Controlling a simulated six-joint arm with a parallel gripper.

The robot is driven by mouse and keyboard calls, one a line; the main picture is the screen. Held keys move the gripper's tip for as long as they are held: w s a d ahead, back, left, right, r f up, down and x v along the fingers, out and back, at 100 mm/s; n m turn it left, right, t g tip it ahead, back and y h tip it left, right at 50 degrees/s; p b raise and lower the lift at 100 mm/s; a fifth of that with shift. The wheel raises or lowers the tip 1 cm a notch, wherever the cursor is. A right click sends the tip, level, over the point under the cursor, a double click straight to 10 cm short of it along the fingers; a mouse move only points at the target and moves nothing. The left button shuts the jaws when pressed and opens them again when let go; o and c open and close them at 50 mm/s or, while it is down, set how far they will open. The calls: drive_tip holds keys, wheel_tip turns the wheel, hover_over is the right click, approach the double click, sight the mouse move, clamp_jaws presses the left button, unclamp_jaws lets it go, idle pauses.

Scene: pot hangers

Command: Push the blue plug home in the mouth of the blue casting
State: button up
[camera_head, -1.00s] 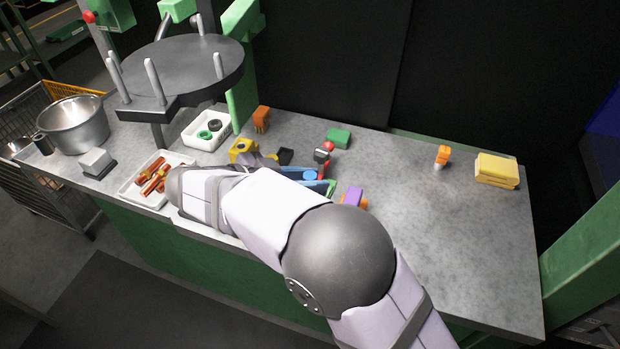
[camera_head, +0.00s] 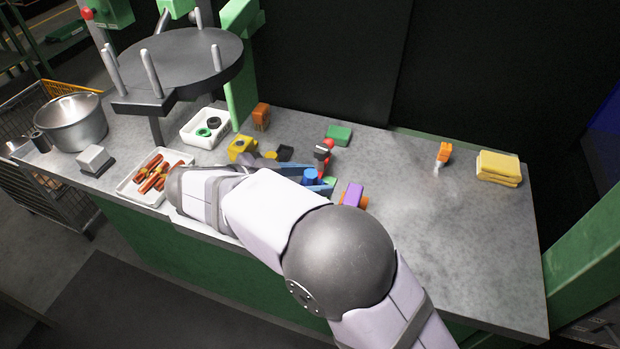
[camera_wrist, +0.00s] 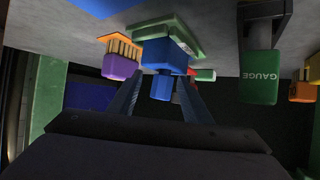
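The blue casting (camera_wrist: 168,50) shows in the wrist view beyond my fingers, against a green plate-like piece (camera_wrist: 196,35). The blue plug (camera_wrist: 162,88) stands out from the casting on the side facing me; how deep it sits in the mouth I cannot tell. In the head view the plug (camera_head: 310,175) shows as a small blue cylinder, with the casting largely hidden by my arm and fingers. My gripper (camera_wrist: 160,80) is open, its two fingers on either side of the plug with visible gaps.
A purple-and-orange piece (camera_head: 352,194) stands close right of the gripper. A red-topped item (camera_head: 325,150) and a green block (camera_head: 338,135) stand behind. A white tray of orange-brown parts (camera_head: 130,190) lies to the left. The bench's right side is mostly clear.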

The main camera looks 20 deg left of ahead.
drive_tip(key=shift+s+a, duration=0.1)
drive_tip(key=v, duration=0.7)
drive_tip(key=shift+b, duration=0.35)
